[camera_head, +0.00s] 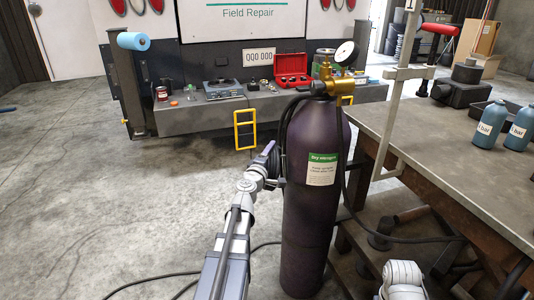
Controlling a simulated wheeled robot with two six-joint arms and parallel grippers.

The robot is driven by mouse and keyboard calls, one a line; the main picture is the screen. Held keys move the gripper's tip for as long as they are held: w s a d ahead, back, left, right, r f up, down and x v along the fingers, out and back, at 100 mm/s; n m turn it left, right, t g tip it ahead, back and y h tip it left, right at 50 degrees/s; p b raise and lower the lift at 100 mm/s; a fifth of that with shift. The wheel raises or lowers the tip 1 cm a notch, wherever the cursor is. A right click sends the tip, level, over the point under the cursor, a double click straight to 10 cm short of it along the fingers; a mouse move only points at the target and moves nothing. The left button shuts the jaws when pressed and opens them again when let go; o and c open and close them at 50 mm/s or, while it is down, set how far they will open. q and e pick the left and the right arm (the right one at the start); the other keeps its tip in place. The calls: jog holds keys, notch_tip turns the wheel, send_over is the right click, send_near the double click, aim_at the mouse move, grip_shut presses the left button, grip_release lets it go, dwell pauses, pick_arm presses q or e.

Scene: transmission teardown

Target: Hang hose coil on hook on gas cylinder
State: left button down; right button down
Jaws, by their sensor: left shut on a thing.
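The dark purple gas cylinder (311,215) stands upright in the middle, with a green and white label and a brass regulator with a gauge on top. A black hose runs from the regulator down its left side. My left gripper (268,166) is at the cylinder's left side, shut on the black hose coil (273,155), which shows nearly edge-on and close to the cylinder wall. The hook is not clearly visible, and I cannot tell whether the coil touches it. My right gripper is not in view; only a white part of my arm shows at the bottom right.
A workbench (455,155) with blue bottles (519,128) stands close on the right, a grey metal frame at its edge. Black hose crosses the floor. The floor at left is clear.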

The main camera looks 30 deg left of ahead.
pick_arm(q)
jog(key=shift+w+d+f, duration=0.1)
jog(key=shift+w+d, duration=0.05)
jog(key=shift+d, duration=0.25)
jog(key=c, duration=0.6)
grip_release()
jog(key=shift+w+f, duration=0.1)
jog(key=shift+f, duration=0.05)
jog(key=shift+o, duration=1)
jog(key=shift+w+a+f, duration=0.15)
jog(key=shift+w+f, duration=0.05)
jog(key=shift+w, duration=0.05)
jog(key=shift+o, duration=1.4)
jog(key=shift+s+r, duration=0.2)
jog(key=shift+a, duration=0.15)
jog(key=v, duration=0.7)
jog(key=shift+s, duration=0.45)
